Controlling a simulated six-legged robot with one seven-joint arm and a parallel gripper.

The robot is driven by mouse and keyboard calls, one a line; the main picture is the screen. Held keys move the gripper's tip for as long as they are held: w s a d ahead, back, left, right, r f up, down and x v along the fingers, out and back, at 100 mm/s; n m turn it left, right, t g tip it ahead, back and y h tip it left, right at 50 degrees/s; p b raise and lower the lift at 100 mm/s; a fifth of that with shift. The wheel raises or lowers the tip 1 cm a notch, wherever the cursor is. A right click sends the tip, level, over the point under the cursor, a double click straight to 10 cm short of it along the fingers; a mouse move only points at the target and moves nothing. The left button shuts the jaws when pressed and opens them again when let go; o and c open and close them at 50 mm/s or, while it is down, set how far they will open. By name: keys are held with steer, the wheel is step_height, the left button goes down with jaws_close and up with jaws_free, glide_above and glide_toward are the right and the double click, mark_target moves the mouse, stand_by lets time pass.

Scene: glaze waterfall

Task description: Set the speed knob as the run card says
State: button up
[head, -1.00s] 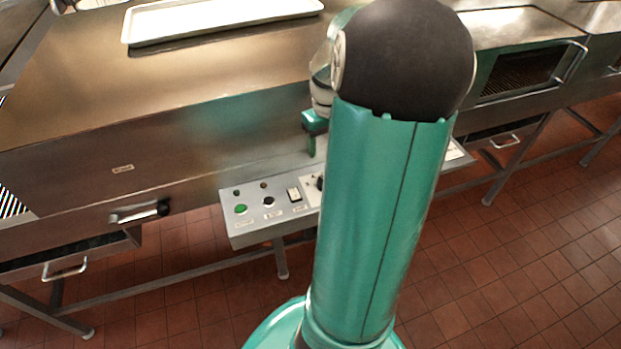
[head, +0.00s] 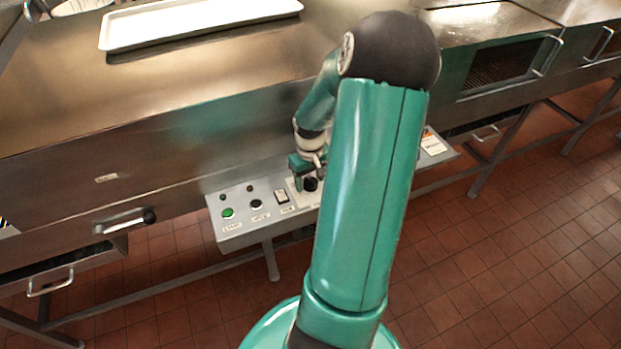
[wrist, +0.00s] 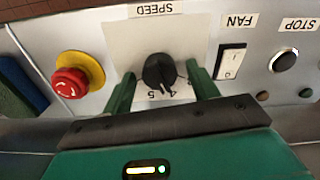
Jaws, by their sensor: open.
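The black speed knob (wrist: 160,72) sits on a pale plate under the SPEED label (wrist: 156,10), upside down in the wrist view. Numbers 4 and 5 show at its near edge; the pointer seems to lie near the 4, but I cannot be sure. My gripper (wrist: 160,69) is open, with one green finger on each side of the knob; I cannot tell whether they touch it. In the head view my gripper (head: 306,171) is over the panel, with the knob (head: 311,185) just below it. A white card (head: 433,144) lies at the panel's right end, too small to read.
The wrist view shows a red stop button (wrist: 72,82) on yellow at left, and the FAN switch (wrist: 230,62) and black STOP button (wrist: 283,61) at right. The green button (head: 228,213) is at the panel's left end. A white tray (head: 200,24) lies on the steel hood.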

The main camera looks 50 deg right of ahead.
steer(key=c, duration=1)
steer(key=shift+m, duration=0.4)
steer(key=m, duration=0.2)
steer(key=shift+m, duration=0.4)
steer(key=m, duration=0.8)
steer(key=shift+m, duration=2.2)
